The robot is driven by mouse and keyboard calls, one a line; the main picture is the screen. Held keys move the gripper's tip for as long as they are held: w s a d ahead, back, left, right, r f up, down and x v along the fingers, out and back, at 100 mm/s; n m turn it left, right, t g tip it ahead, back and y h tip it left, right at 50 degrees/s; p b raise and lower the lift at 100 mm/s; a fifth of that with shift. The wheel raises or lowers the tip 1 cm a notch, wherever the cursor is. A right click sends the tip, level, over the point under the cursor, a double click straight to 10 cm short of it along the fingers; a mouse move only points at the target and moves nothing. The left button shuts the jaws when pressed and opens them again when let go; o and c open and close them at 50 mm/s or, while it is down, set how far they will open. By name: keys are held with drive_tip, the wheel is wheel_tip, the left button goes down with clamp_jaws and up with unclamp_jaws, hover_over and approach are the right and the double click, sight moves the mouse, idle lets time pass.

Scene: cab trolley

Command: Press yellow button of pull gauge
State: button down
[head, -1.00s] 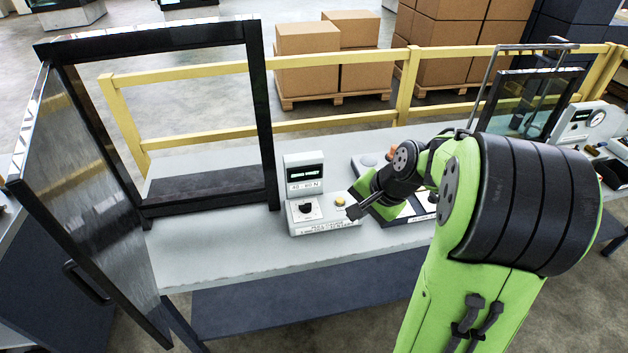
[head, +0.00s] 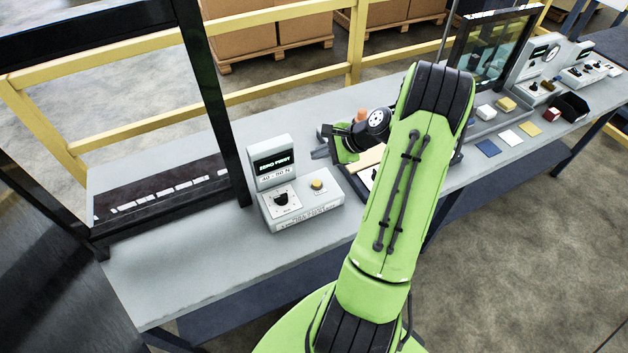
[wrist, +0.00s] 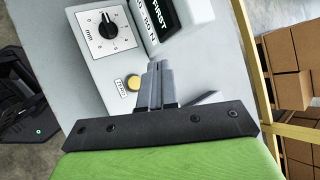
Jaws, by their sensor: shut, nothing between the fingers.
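The pull gauge (head: 300,214) is a pale grey box with an upright display reading "ZERO FIRST" and a black knob on a white dial. It stands on the grey bench, left of my arm. Its round yellow button (head: 317,185) is on the top face, right of the knob. My gripper (wrist: 157,66) is shut and empty. In the head view my gripper (head: 322,153) is to the right of the gauge, apart from the button.
A black-framed panel (head: 215,90) stands left of the gauge. Right of my arm are coloured pads (head: 488,148), a black bin (head: 571,106) and more instruments (head: 530,60). A yellow rail (head: 280,88) runs behind the bench (head: 190,265). The bench front left of the gauge is clear.

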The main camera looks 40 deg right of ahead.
sight(320, 184)
wheel_tip(320, 184, down, 8)
drive_tip(key=b, duration=0.7)
drive_tip(key=shift+f, duration=0.4)
idle(1.3)
drive_tip(key=shift+f, duration=0.4)
drive_tip(key=shift+f+b, duration=0.45)
drive_tip(key=shift+f, duration=0.05)
idle(0.4)
idle(0.3)
drive_tip(key=shift+r+p, duration=0.95)
drive_tip(key=shift+r, duration=0.1)
